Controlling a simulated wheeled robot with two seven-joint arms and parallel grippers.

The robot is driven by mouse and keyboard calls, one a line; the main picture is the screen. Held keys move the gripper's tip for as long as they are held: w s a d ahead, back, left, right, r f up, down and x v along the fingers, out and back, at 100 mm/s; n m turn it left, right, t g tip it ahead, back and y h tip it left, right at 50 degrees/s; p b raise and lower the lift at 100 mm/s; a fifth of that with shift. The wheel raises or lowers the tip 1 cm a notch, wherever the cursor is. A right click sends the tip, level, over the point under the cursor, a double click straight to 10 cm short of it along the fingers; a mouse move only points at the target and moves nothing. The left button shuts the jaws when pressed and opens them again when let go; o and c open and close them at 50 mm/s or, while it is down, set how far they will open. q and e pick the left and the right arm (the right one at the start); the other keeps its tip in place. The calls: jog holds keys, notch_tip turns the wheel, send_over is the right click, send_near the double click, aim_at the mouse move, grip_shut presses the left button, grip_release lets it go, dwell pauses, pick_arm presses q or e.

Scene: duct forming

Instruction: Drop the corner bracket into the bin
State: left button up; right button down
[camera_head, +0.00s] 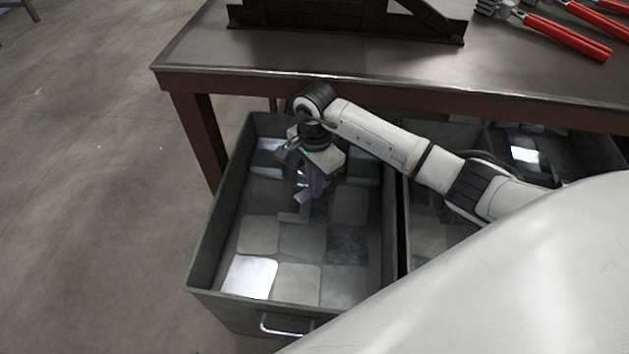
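The bin (235,308) is a dark grey open metal box with a handle on its front, standing in front of and partly under the table. Several flat square plates lie on its floor, some shiny and some dull. My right gripper (304,196) points down over the inside of the bin, toward its back half. A small light grey angled piece (293,213) shows at the fingertips and looks like the corner bracket. I cannot tell whether the fingers grip it or it lies apart below them. My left gripper is not in view.
A second bin (432,238) stands against the first on the right, partly covered by my arm. The table (215,50) with a dark steel frame (345,15) and red-handled tools (568,36) is behind. Open floor (90,200) lies to the left.

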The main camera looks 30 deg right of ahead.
jog(key=shift+f, duration=0.65)
jog(key=c, duration=1.9)
grip_release()
jog(key=shift+c, duration=0.2)
jog(key=shift+r, duration=0.15)
